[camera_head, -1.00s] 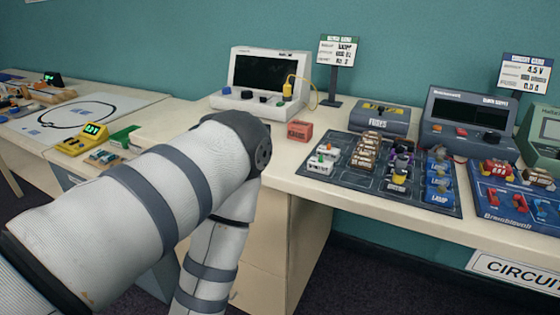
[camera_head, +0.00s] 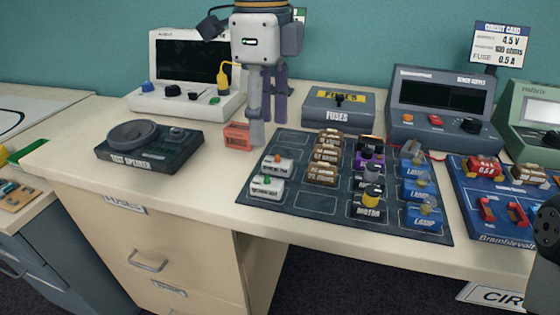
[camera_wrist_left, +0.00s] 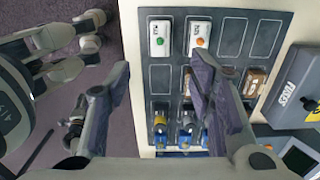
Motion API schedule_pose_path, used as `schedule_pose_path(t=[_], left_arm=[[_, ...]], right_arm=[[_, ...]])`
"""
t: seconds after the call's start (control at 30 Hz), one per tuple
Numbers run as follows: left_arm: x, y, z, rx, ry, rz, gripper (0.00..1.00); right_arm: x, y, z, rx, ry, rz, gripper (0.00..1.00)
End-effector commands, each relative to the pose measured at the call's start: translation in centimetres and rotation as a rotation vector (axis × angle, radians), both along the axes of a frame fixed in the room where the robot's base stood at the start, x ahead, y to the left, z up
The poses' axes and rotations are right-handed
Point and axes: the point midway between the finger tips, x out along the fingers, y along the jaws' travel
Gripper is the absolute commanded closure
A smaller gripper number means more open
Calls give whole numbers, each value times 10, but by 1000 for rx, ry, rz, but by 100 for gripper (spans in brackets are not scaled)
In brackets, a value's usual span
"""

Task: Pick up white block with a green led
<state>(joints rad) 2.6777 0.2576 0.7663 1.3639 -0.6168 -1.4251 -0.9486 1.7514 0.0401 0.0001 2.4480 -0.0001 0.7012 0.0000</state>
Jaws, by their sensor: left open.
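The white block with a green LED (camera_head: 267,187) sits at the near left corner of the dark component tray (camera_head: 306,203). It also shows at the top in the left wrist view (camera_wrist_left: 159,38). A similar white block with an orange LED (camera_head: 278,164) is right beside it, farther back. My left gripper (camera_head: 266,128) hangs from above, fingers pointing down, behind and above these blocks. In the left wrist view its fingers (camera_wrist_left: 160,76) are spread with nothing between them, and the green-LED block lies beyond the gap.
A red box (camera_head: 238,136) stands close to the left gripper's fingers. A dark test speaker (camera_head: 150,146) is to the left and a grey fuses box (camera_head: 338,108) behind the tray. Brown, yellow and blue components fill the tray's middle and right. The table's front left is bare.

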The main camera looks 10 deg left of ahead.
Motion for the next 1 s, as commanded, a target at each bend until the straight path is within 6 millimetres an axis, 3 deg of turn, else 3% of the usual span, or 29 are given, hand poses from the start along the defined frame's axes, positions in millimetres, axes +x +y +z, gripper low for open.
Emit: schedule_pose_path(t=[0.07, 0.3, 0.67, 0.93, 0.97, 1.0], left_arm=[[-1, 1, -2, 3, -1, -3, 52], [-1, 1, -54, 1, 3, -2, 52], [6, 5, -112, 2, 2, -1, 52], [7, 5, -118, 1, -4, 0, 52], [7, 5, -118, 1, -3, 0, 54], [7, 5, -118, 1, -3, 0, 63]], right_arm=[[-1, 0, 1, 0, 2, 0, 55], [-2, 0, 1, 0, 4, 0, 55], [-2, 0, 0, 0, 7, 0, 55], [-2, 0, 0, 0, 6, 0, 55], [-2, 0, 0, 0, 6, 0, 55], [-2, 0, 0, 0, 6, 0, 55]])
